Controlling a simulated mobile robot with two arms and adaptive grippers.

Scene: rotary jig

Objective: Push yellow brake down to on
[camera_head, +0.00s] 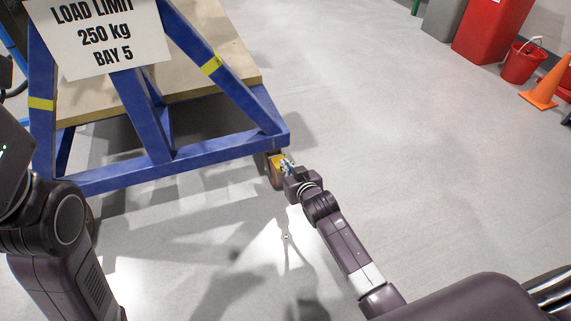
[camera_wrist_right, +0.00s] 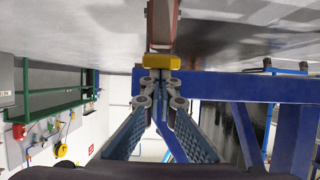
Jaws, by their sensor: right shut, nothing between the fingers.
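The yellow brake (camera_head: 276,160) is on the caster under the near right corner of the blue cart frame (camera_head: 190,160). My right gripper (camera_head: 286,163) is at the brake, with its fingertips touching or very close to it. In the right wrist view the yellow brake (camera_wrist_right: 161,61) lies just beyond the fingertips of my right gripper (camera_wrist_right: 160,80), which are together with nothing between them. The brake's tilt cannot be told. My left arm comes in at the left edge of the head view, and its gripper is out of the picture.
The cart holds a wooden board (camera_head: 190,70) and a load limit sign (camera_head: 100,30). Red bins (camera_head: 490,30), a red bucket (camera_head: 522,62) and an orange cone (camera_head: 545,90) stand far right. The grey floor right of the cart is clear.

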